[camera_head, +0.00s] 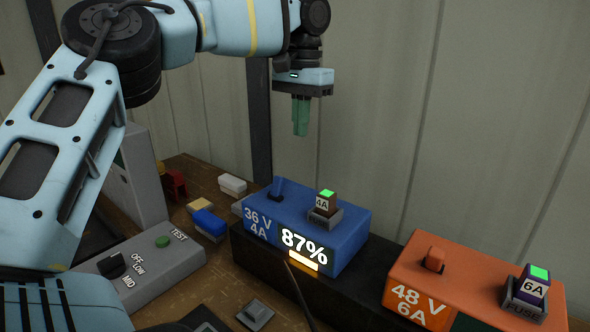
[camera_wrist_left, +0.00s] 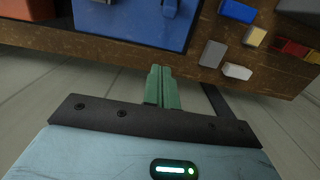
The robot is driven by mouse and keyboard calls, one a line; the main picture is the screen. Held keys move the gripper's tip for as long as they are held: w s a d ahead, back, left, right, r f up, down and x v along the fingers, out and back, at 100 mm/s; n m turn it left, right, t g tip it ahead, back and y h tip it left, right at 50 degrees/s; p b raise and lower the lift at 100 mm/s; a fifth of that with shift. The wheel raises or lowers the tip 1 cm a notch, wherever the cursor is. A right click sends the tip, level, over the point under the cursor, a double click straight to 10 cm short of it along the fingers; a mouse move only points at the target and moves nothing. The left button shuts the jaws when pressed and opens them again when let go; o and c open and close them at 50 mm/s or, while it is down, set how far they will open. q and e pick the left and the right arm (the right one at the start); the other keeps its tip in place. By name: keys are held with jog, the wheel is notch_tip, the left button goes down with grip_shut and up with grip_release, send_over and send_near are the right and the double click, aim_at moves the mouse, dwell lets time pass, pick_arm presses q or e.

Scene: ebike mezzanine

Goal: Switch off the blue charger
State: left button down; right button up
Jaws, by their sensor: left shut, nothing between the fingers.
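The blue charger (camera_head: 352,228) sits on a dark block on the bench, marked 36 V 4A, with its lit display reading 87%. A small blue toggle switch (camera_head: 277,188) stands on its top at the back left. A 4A fuse (camera_head: 325,203) with a green top sits in a grey holder beside it. My left gripper (camera_head: 300,118) is shut and empty, its green fingers pointing down, in the air above and behind the charger. In the left wrist view the shut fingers (camera_wrist_left: 162,88) show apart from the blue charger (camera_wrist_left: 120,30). My right gripper is not in view.
An orange charger (camera_head: 465,267), marked 48 V 6A, with its own toggle and fuse stands to the right. A grey test box (camera_head: 150,275) with a knob and green button is at left. A panelled wall (camera_head: 450,120) rises behind.

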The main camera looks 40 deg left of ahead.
aim_at(298, 185)
pick_arm(q)
jog(key=shift+s, duration=0.1)
jog(key=f, duration=1)
jog(key=shift+s+f, duration=0.1)
jog(key=shift+s, duration=0.1)
jog(key=s, duration=0.1)
jog(key=s+r+p, duration=0.1)
jog(key=shift+s+d+r, duration=0.1)
jog(key=shift+s+r, duration=0.2)
jog(key=shift+s+d+r+p, duration=0.1)
jog(key=shift+s+p, duration=0.3)
jog(key=shift+s, duration=0.05)
